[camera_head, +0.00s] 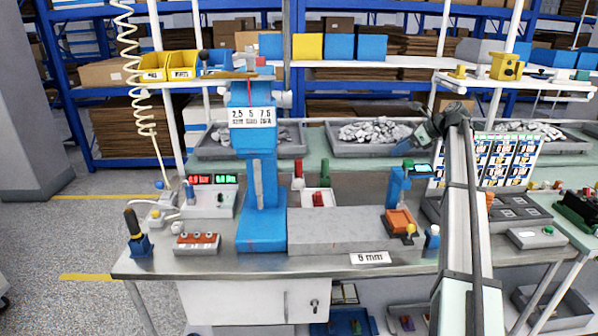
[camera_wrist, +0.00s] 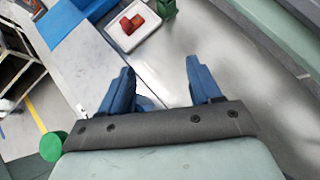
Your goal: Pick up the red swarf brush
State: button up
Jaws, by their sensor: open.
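A small red object (camera_head: 318,199), which may be the red swarf brush, lies in a white tray (camera_head: 329,191) behind the grey block on the bench. It also shows at the top of the wrist view as a red piece (camera_wrist: 131,24) in the white tray (camera_wrist: 118,40). Its bristles are too small to make out. My gripper (camera_wrist: 160,68) is open and empty, its two blue fingers apart. The tray is beyond the fingertips, up and to the left in the wrist view. In the head view my arm's end is raised at the right of the bench.
A tall blue press (camera_head: 262,190) stands left of the tray. A long grey block (camera_head: 335,230) lies in front. A small blue stand with an orange base (camera_head: 398,221) is to the right. Grey bins of metal pieces (camera_head: 370,140) are at the back.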

jog(key=w+a+f+n+g+h, duration=0.2)
jog(key=w+a, duration=0.5)
jog(key=a, duration=0.3)
jog(key=w+a+f+n+g+h, duration=0.1)
jog(key=w+a+n+g+h, duration=0.1)
jog(key=w+a, duration=0.65)
jog(key=n+g+h, duration=0.1)
jog(key=n+h, duration=0.2)
jog(key=h, duration=0.1)
send_over(297, 167)
jog(key=w, duration=0.2)
jog(key=f, duration=0.8)
jog(key=shift+s+f, duration=0.1)
jog(key=shift+s, duration=0.25)
jog(key=shift+w+d+f, duration=0.1)
jog(key=shift+w+f, duration=0.05)
jog(key=shift+f, duration=2.9)
jog(key=c, duration=1.1)
jog(key=shift+r, duration=0.15)
